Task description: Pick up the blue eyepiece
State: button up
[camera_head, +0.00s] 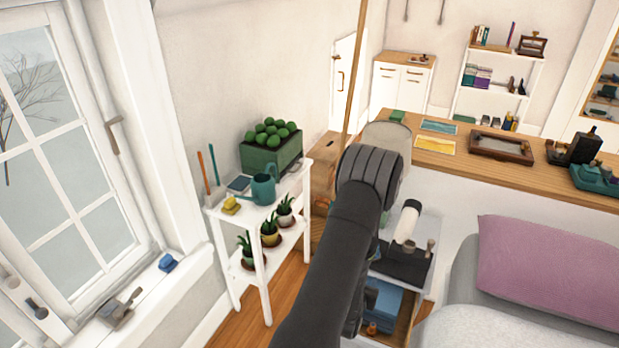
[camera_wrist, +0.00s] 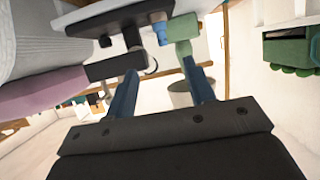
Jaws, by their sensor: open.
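In the wrist view my gripper (camera_wrist: 160,66) is open, with its two blue fingers apart and nothing held between them. In the head view my arm hides the gripper and part of the small cart (camera_head: 428,228). A white tube (camera_head: 407,220) with a dark end stands out over the cart's black top items. I cannot make out the eyepiece clearly there.
A white plant shelf (camera_head: 263,262) carries a teal watering can (camera_head: 263,189) and a green planter (camera_head: 270,153) left of my arm. The bed with a pink pillow (camera_head: 545,262) is at right. A wooden counter (camera_head: 450,162) runs behind. A blue block (camera_head: 168,262) lies on the windowsill.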

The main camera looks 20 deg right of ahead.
jog(key=shift+c, duration=0.2)
jog(key=w+d+n+g+y, duration=0.2)
jog(key=w+n+y, duration=0.1)
jog(key=w+n, duration=0.4)
jog(key=w+d+n+g+y, duration=0.2)
jog(key=w+n, duration=0.3)
jog(key=n, duration=0.3)
jog(key=w+d+r+n+g, duration=0.25)
jog(key=r+n+g, duration=0.35)
jog(key=r+n, duration=0.55)
jog(key=x, duration=0.7)
jog(key=s+x, duration=0.1)
jog(key=x, duration=0.3)
jog(key=shift+d+f, duration=0.15)
jog(key=shift+d, duration=0.35)
jog(key=x, duration=0.3)
jog(key=shift+w+a+f, duration=0.15)
jog(key=shift+f, duration=0.35)
jog(key=shift+x, duration=0.75)
